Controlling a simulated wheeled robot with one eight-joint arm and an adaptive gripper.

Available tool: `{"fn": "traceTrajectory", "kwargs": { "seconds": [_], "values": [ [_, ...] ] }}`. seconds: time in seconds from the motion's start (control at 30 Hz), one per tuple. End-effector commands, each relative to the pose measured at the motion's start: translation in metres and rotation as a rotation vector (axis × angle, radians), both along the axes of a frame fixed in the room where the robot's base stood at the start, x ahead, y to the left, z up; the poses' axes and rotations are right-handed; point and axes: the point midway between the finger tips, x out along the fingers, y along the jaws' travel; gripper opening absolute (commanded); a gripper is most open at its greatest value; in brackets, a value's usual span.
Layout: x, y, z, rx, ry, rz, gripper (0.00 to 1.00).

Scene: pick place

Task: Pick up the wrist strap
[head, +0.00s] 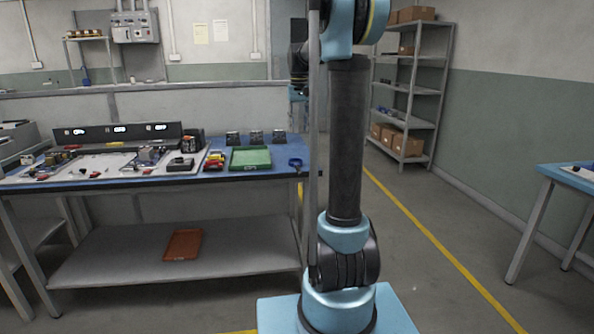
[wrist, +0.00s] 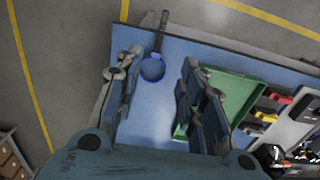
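The wrist strap looks like a blue loop (head: 295,163) on the right end of the blue-topped workbench (head: 268,176). In the wrist view the blue loop (wrist: 152,69) lies on the blue surface (wrist: 150,125) near the bench edge, with a dark piece running from it towards that edge. My gripper (wrist: 159,62) is open, its two fingers wide apart. In the picture the loop shows between the fingers, nearer the left one. Nothing is held. The height of the fingers above the bench is hard to tell. In the head view I cannot make out my fingers.
A green tray (head: 250,158) lies left of the strap; in the wrist view this tray (wrist: 238,97) is partly behind the right finger. Red and yellow items (head: 215,160) and several dark blocks stand further along. The bench around the loop is clear.

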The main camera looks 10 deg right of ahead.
Motion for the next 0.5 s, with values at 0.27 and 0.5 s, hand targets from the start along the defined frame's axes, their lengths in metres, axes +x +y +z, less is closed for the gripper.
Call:
{"fn": "traceTrajectory", "kwargs": {
  "seconds": [0.27, 0.5],
  "values": [
    [0.005, 0.000, -0.031, 0.000, 0.002, 0.000, 0.37],
    [0.004, 0.000, -0.073, 0.000, 0.002, 0.000, 0.37]
  ]
}}
